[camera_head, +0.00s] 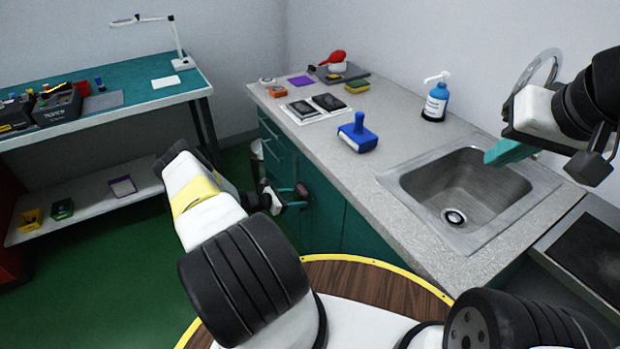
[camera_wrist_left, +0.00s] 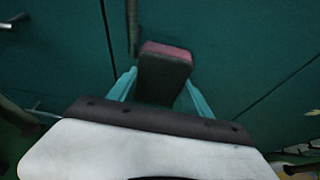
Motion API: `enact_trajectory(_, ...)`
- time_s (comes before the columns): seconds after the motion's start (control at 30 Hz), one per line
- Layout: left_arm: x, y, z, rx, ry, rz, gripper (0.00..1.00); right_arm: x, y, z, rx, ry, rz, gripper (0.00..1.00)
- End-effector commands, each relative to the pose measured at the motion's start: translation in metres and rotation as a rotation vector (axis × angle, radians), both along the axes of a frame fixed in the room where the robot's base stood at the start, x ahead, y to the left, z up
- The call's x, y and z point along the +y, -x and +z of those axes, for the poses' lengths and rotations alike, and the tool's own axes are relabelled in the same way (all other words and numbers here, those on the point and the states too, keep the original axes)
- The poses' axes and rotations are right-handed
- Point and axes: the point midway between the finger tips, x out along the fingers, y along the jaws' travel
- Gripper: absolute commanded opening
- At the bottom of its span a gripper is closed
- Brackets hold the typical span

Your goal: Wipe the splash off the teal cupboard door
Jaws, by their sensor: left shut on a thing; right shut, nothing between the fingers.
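The teal cupboard door (camera_head: 325,206) is under the counter; it fills much of the left wrist view (camera_wrist_left: 235,55), with dark seams and a bar handle (camera_wrist_left: 132,25). I see no splash on it; any mark behind the block or gripper is hidden. My left gripper (camera_head: 287,192) is low in front of the cupboard front. Its teal fingers are shut on a dark sponge-like block with a pink-red face (camera_wrist_left: 164,70), held close to the door. I cannot tell whether it touches. My right gripper (camera_head: 508,152) is shut and empty over the sink.
The counter (camera_head: 400,150) carries a blue-handled tool (camera_head: 358,134), a blue pump bottle (camera_head: 436,100), dark plates on a white sheet and small items. The steel sink (camera_head: 470,190) is at right. A teal workbench (camera_head: 130,92) stands at left; green floor lies open between.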

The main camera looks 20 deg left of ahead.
Motion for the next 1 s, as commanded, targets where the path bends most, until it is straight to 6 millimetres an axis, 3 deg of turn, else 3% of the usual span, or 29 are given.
enact_trajectory(1.0, -0.013, -0.014, 0.000, -0.001, 0.001, 0.000, 0.25, 0.000, 0.000, 0.000, 0.000, 0.000, 0.000, 0.00)
